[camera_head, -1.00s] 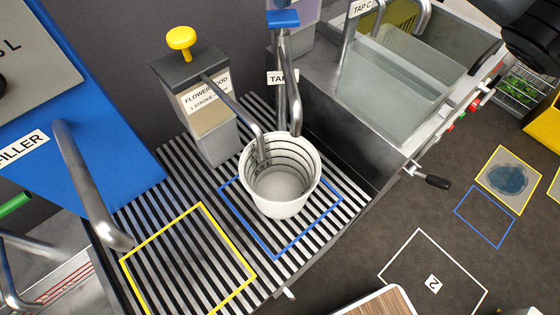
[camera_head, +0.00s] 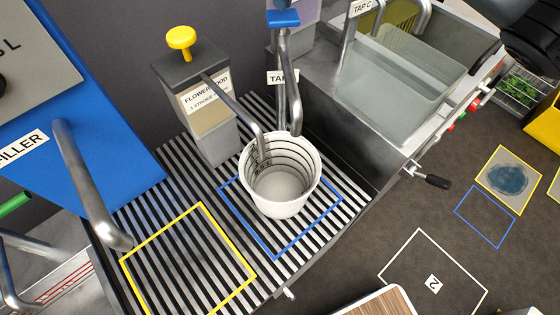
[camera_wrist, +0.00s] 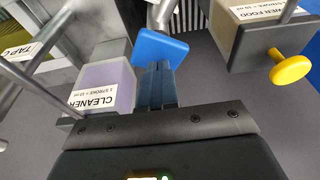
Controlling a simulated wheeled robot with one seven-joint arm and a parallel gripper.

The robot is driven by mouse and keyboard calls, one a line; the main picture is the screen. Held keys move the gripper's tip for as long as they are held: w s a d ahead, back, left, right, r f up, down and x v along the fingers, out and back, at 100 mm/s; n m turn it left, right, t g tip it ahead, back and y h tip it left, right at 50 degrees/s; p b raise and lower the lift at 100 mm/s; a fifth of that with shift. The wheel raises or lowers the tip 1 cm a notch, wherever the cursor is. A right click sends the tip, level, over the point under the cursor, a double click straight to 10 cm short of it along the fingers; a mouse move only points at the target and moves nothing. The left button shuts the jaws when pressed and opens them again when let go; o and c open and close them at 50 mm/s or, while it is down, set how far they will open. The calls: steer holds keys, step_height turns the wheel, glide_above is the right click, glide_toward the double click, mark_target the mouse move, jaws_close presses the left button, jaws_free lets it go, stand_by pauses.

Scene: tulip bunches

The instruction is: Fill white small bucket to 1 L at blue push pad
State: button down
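The white small bucket (camera_head: 308,185) stands upright on the striped grate, inside the blue outline. Dark measuring rings show on its inner wall; its inside looks pale and I cannot tell any water level. A metal tap spout (camera_head: 296,120) ends at its back rim, with no clear stream visible. The blue push pad (camera_head: 283,18) tops the tap behind it, and also shows in the wrist view (camera_wrist: 160,47). My gripper (camera_wrist: 158,72) has its two fingers together with nothing seen between them. Their tips are at the pad's near edge; contact is unclear.
A flower food dispenser (camera_head: 200,110) with a yellow knob stands left of the bucket, its spout reaching over the rim. A cleaner dispenser (camera_wrist: 105,88) is close left of my fingers. A sink basin (camera_head: 390,85) is at the right. The yellow-outlined grate area (camera_head: 188,262) is empty.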

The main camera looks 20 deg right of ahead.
mark_target(283, 18)
steer(key=shift+s+b+x, duration=0.15)
steer(key=shift+x, duration=0.5)
steer(key=shift+s+b+x, duration=0.15)
steer(key=shift+x, duration=0.45)
steer(key=shift+d+f, duration=0.1)
stand_by(6.7)
